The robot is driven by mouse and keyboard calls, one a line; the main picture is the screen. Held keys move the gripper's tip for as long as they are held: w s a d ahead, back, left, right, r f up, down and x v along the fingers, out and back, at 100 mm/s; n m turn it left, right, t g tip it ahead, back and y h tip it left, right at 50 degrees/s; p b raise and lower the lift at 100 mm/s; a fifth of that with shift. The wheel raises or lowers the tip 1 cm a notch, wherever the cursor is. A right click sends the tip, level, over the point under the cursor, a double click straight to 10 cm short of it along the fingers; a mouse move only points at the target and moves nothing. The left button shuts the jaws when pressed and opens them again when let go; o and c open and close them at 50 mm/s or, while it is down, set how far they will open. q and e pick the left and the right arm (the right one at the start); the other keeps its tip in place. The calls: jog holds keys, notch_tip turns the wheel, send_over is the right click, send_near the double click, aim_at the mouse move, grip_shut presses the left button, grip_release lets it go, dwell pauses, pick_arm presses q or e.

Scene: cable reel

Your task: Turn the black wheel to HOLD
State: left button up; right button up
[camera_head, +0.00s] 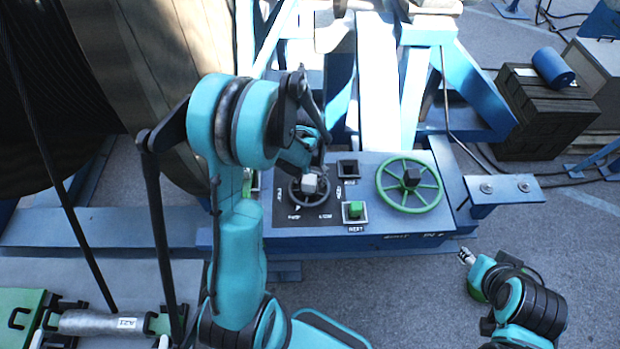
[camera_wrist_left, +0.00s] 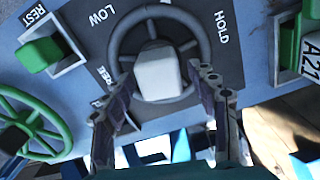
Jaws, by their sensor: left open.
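The black wheel (camera_head: 296,190) lies on the blue control box, with a light grey hub block (camera_head: 309,183) at its middle. In the left wrist view the wheel (camera_wrist_left: 116,38) fills the upper middle, with the hub block (camera_wrist_left: 158,75) below centre. The word HOLD (camera_wrist_left: 222,27) is right of the wheel and LOW (camera_wrist_left: 103,17) upper left. My left gripper (camera_wrist_left: 164,84) is open, its fingers on either side of the hub; contact is unclear. It shows above the wheel in the head view (camera_head: 312,150). My right gripper (camera_head: 466,257) is right of the box, its jaws too small to judge.
A green button (camera_head: 354,209) and a larger green wheel (camera_head: 409,207) are on the same box, right of the black wheel. A big cable reel (camera_head: 100,110) stands at upper left. A brown crate (camera_head: 540,118) stands at upper right. Floor at lower right is mostly clear.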

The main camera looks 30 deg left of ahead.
pick_arm(q)
jog(key=shift+f, duration=0.25)
jog(key=shift+s, duration=0.15)
grip_shut()
